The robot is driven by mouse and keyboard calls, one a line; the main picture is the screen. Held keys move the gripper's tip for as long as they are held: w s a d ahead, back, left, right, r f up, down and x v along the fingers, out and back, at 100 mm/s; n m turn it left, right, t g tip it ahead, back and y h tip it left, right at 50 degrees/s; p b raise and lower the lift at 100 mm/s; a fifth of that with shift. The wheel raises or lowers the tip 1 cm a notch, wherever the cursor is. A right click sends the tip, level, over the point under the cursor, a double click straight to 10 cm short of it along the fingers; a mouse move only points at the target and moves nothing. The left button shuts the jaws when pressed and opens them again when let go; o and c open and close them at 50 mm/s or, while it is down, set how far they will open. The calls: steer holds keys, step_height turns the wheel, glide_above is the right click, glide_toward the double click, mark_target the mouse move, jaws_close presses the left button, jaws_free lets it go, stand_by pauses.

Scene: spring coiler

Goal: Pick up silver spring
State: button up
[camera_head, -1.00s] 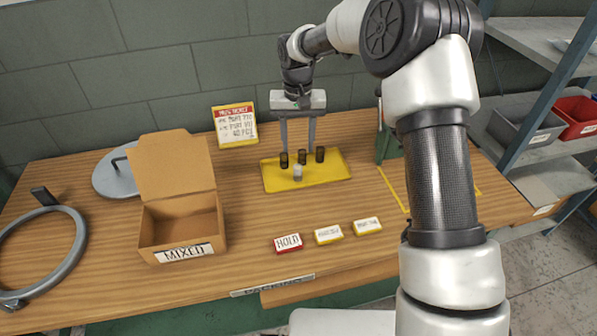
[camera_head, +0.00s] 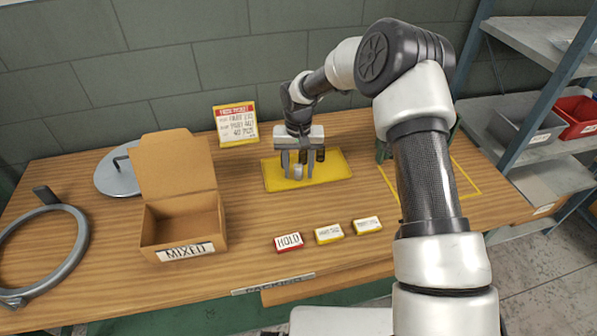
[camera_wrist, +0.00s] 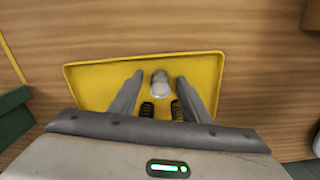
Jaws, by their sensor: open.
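The silver spring (camera_head: 298,171) stands on the yellow tray (camera_head: 335,172), in front of several dark springs. My gripper (camera_head: 298,176) is open and lowered over the tray, with a finger on either side of the silver spring. In the wrist view the silver spring (camera_wrist: 160,84) shows between and slightly beyond the tips of my gripper (camera_wrist: 160,77), with a gap to each finger. Two dark springs (camera_wrist: 147,109) show nearer the palm in the wrist view. The fingers partly hide the dark springs in the head view.
An open cardboard box marked MIXED (camera_head: 150,228) stands left of the tray. A HOLD block (camera_head: 289,242) and two yellow-edged blocks (camera_head: 328,233) lie in front. A sign (camera_head: 236,126) stands behind. A ring (camera_head: 70,265) lies at far left. Bare wood surrounds the tray.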

steer(key=shift+c, duration=0.4)
jaws_close()
steer(key=shift+r, duration=0.1)
